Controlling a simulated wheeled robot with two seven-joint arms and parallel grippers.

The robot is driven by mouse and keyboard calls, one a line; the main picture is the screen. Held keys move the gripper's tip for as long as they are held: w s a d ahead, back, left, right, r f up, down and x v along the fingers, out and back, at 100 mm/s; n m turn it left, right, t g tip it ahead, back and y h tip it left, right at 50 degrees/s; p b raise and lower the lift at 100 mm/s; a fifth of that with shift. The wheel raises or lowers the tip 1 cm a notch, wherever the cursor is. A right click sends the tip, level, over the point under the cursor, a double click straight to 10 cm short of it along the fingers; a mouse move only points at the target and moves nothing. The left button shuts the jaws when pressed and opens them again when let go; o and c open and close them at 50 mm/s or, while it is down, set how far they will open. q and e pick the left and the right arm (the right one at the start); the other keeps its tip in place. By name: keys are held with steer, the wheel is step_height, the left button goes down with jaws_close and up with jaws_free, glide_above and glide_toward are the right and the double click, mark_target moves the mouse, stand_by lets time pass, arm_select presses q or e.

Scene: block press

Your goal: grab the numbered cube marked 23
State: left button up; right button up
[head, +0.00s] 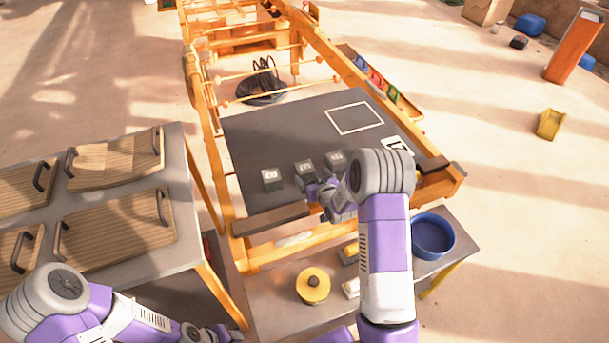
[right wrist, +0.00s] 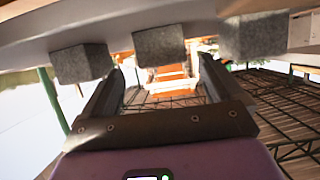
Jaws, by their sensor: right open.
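Three small grey cubes stand in a row on the dark tabletop: a left cube (head: 271,179), a middle cube (head: 305,168) and a right cube (head: 336,160). Their pale top faces carry marks too small to read, so I cannot tell which is 23. My right gripper (head: 319,192) is low at the table's near edge, close to the middle cube. In the right wrist view its jaws (right wrist: 162,68) are open and empty, with one cube (right wrist: 160,46) ahead between the fingertips. My left gripper (head: 215,334) is at the bottom edge, its jaws unclear.
The dark tabletop (head: 270,130) has a white outlined rectangle (head: 355,118) farther back and a white marked card (head: 397,146) at right. A lower shelf holds a yellow round object (head: 313,286) and a blue bowl (head: 433,236). A side table with wooden panels (head: 115,230) stands left.

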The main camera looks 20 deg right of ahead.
mark_target(305, 170)
steer(key=shift+x, duration=0.95)
steer(key=b+x, duration=0.2)
steer(key=x, duration=0.2)
steer(key=shift+w+a+f, duration=0.1)
steer(key=shift+a+f, duration=0.1)
steer(key=shift+f, duration=0.1)
steer(key=shift+w, duration=0.4)
steer(key=c, duration=1.3)
